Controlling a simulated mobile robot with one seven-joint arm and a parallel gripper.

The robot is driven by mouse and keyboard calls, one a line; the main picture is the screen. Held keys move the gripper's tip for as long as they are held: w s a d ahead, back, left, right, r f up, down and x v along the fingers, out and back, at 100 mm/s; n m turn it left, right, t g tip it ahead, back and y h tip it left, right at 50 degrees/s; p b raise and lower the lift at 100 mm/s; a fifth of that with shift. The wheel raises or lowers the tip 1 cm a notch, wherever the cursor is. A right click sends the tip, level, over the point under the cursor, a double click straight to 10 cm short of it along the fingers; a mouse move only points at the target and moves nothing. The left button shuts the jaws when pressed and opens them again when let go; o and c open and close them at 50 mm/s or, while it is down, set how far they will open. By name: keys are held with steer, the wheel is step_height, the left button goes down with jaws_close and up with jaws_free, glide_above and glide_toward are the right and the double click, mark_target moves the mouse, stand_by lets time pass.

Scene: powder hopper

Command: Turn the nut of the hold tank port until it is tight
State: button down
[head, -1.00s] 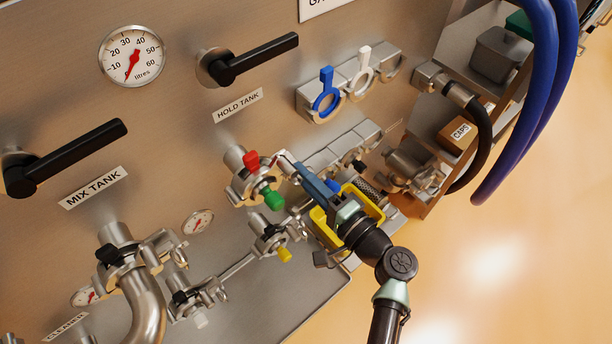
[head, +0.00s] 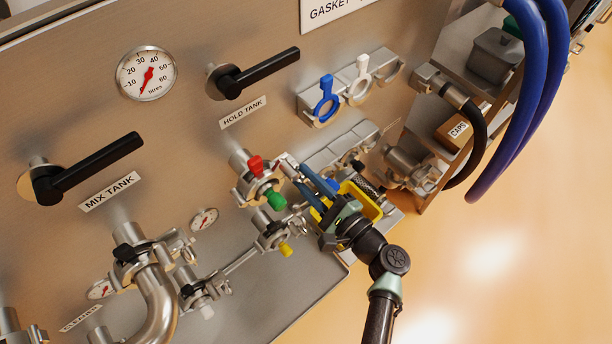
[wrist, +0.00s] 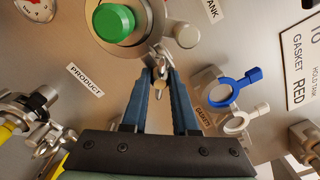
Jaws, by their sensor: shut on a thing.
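The hold tank port (head: 248,190) sticks out of the steel panel below the HOLD TANK label, with a clamp around it. It carries a red piece (head: 256,164) and a green cap (head: 277,199); the green cap also shows at the top of the wrist view (wrist: 113,22). My gripper (head: 292,170) is at the right side of this clamp. In the wrist view its two blue fingers (wrist: 160,76) are shut on the small metal nut (wrist: 159,73) at the clamp's lower edge. The fingers hide part of the nut, so its tightness cannot be seen.
A lower fitting with a yellow cap (head: 286,249) sits close below the port. A yellow tray (head: 366,205) lies behind my gripper. Blue (head: 325,100) and white (head: 359,88) gaskets hang above right. Thick blue hoses (head: 540,110) hang at the far right.

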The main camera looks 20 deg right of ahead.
steer(key=m+p, duration=0.2)
steer(key=m, duration=0.1)
steer(key=shift+w+r+m+p, duration=0.1)
steer(key=shift+r+m+p, duration=0.2)
steer(key=shift+r+p, duration=0.1)
steer(key=m+p, duration=0.1)
steer(key=m, duration=0.1)
steer(key=shift+m, duration=0.4)
steer(key=shift+f+m, duration=0.25)
steer(key=shift+m, duration=0.35)
steer(key=shift+r+m+p, duration=0.3)
steer(key=shift+m+p, duration=0.6)
steer(key=shift+m, duration=0.2)
steer(key=c, duration=0.9)
jaws_free()
steer(key=shift+f, duration=0.3)
steer(key=shift+a, duration=0.1)
